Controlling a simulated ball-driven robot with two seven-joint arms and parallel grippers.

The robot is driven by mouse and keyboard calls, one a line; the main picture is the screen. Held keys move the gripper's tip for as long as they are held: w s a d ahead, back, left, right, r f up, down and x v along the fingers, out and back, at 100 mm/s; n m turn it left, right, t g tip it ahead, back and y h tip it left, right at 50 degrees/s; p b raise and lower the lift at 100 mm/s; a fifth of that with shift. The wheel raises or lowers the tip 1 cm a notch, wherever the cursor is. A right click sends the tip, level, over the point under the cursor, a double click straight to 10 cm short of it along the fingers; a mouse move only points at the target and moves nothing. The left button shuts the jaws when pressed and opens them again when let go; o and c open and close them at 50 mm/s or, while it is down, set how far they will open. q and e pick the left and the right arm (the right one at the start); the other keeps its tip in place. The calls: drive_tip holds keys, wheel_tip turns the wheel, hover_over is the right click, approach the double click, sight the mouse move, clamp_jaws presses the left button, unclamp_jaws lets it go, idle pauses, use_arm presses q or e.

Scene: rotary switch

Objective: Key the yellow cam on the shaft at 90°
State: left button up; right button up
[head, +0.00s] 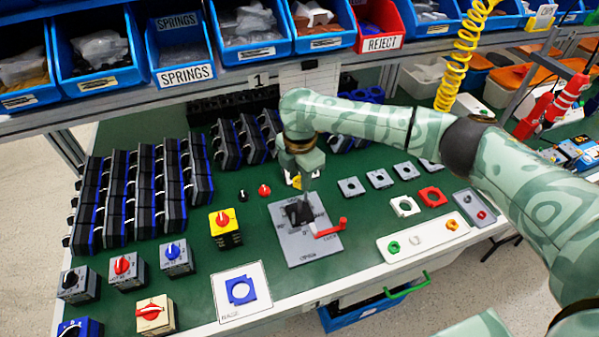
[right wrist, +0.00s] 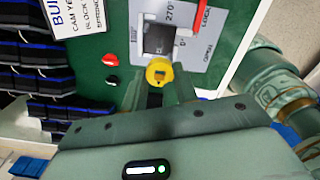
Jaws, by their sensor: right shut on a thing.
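The fixture's dark central block (right wrist: 160,38) lies just beyond the cam. Whether the cam touches the block, and the shaft itself, cannot be made out. The fixture plate carries markings including 270°, 0°, LOCK and OPEN. A red lever (head: 331,228) sits on its right side. My left gripper is not in view.
A white tray (head: 432,246) with green, pale and orange cams lies right of the fixture. Loose grey and red plates (head: 431,197) lie behind it. A blue plate (head: 240,291) rests on a white card in front. Switches (head: 176,257) and dark block rows stand left.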

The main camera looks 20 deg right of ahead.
sight(300, 199)
drive_tip(key=shift+w+f+n, duration=0.1)
drive_tip(key=shift+f+n, duration=0.05)
drive_tip(key=shift+n, duration=0.15)
drive_tip(key=shift+r+p, duration=0.2)
drive_tip(key=shift+p, duration=0.4)
drive_tip(key=shift+f+b, duration=1)
drive_tip(key=shift+f, duration=1.6)
drive_tip(key=shift+f, duration=0.15)
drive_tip(key=shift+f+b, duration=0.45)
drive_tip(key=shift+f, duration=0.45)
drive_tip(key=o, duration=1)
